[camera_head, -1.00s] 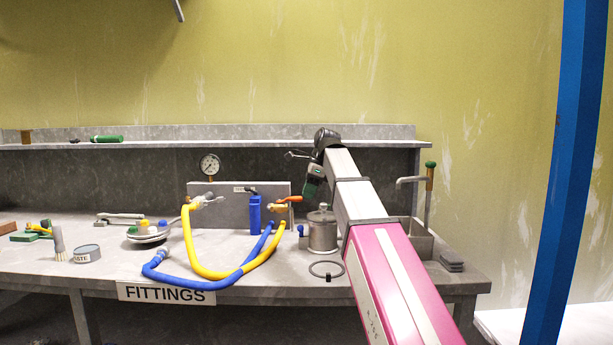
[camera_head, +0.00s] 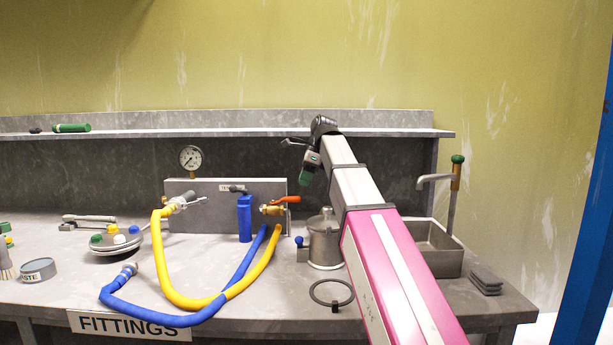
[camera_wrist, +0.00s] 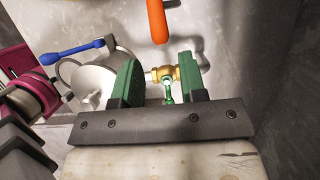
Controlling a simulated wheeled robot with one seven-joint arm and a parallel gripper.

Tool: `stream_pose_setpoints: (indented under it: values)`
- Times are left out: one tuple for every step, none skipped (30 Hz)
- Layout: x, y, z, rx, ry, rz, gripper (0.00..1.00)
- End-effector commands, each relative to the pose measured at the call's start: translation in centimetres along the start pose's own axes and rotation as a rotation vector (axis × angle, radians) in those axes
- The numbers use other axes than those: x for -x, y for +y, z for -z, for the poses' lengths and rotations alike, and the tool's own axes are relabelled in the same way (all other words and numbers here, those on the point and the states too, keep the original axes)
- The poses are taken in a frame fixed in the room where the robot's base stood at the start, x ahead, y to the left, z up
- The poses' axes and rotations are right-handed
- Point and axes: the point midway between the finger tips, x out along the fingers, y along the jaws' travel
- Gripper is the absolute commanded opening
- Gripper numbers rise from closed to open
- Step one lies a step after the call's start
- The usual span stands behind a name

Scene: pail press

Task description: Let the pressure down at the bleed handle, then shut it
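An orange lever handle (camera_head: 285,199) sits on a brass valve (camera_head: 272,210) at the right of the grey panel; the orange handle also shows in the wrist view (camera_wrist: 157,20). A round pressure gauge (camera_head: 190,158) stands above the panel; its reading is too small to tell. My gripper (camera_head: 305,179) is above and slightly right of the orange handle, apart from it. In the wrist view its green pads (camera_wrist: 160,82) are spread, and a brass fitting (camera_wrist: 165,74) with a small green part shows between them, apparently beyond the tips. A blue lever (camera_wrist: 65,52) lies left of the pads.
A metal pail (camera_head: 324,245) stands right of the valve, with a black ring (camera_head: 331,293) before it. Yellow (camera_head: 170,270) and blue (camera_head: 150,298) hoses loop across the bench front. A sink (camera_head: 435,245) with a tap is at right. A shelf (camera_head: 90,135) runs behind.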

Motion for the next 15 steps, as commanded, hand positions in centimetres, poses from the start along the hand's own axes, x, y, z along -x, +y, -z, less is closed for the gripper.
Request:
stream_pose_setpoints:
  values:
    - [-0.6,0.1,0.0,0.000,0.000,-0.001,0.38]
    - [-0.9,0.1,0.0,0.000,0.000,-0.001,0.38]
    - [-1.4,0.1,0.1,0.000,0.000,-0.001,0.38]
    - [-1.7,0.1,0.1,0.000,0.000,-0.001,0.38]
    - [-2.1,0.1,0.1,0.000,0.000,-0.001,0.38]
    - [-2.6,0.1,0.1,0.000,0.000,-0.001,0.38]
    - [-3.0,0.1,0.1,0.000,0.000,-0.001,0.38]
    - [-3.4,0.1,0.0,0.000,0.000,-0.002,0.38]
    - [-3.9,0.1,0.0,0.000,0.000,-0.001,0.38]
    - [-4.3,0.1,0.0,0.000,0.000,-0.001,0.38]
    - [-4.7,0.1,0.0,0.000,0.000,-0.001,0.38]
    - [-5.1,0.1,0.0,0.000,0.000,-0.001,0.38]
    - [-5.4,0.1,0.0,0.000,0.000,-0.001,0.38]
    - [-5.7,0.1,0.0,0.000,0.000,-0.001,0.38]
    - [-6.0,0.1,0.0,0.000,0.000,-0.001,0.38]
